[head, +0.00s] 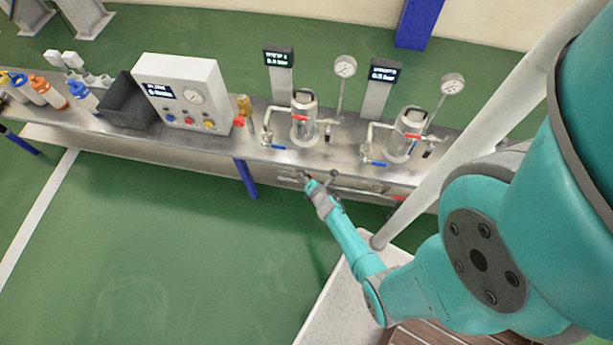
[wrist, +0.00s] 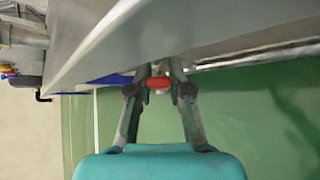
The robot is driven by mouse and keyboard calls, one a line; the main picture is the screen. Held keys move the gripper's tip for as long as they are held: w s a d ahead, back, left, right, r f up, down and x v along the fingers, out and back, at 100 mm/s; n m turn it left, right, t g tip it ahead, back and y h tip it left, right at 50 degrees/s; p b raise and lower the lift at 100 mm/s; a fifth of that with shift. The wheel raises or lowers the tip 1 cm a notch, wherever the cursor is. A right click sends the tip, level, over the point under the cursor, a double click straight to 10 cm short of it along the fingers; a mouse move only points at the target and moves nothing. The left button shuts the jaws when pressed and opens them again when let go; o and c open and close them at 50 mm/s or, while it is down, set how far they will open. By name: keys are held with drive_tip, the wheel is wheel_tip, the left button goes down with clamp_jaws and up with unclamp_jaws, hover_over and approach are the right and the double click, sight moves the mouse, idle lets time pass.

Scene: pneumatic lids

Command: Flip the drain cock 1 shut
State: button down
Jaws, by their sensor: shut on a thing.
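The drain cock 1 has a red handle (wrist: 158,83), which shows in the wrist view between my fingertips. My gripper (wrist: 159,88) is shut on that handle. In the head view my gripper (head: 309,181) is at the front edge of the bench, below the left vessel (head: 304,127). Only a small bit of red shows at my fingertips there. The cock's body is mostly hidden, and I cannot tell the handle's exact angle.
The steel bench (head: 210,145) runs across the picture. A second red handle (head: 398,198) is under its edge to the right. A right vessel (head: 407,135), gauges and blue-handled valves stand on top. A blue bench leg (head: 246,178) is to the left. The green floor in front is clear.

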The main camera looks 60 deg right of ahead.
drive_tip(key=shift+s+a+f, duration=0.1)
drive_tip(key=shift+s, duration=0.1)
drive_tip(key=c, duration=1)
unclamp_jaws()
drive_tip(key=shift+c, duration=0.2)
drive_tip(key=v, duration=1.2)
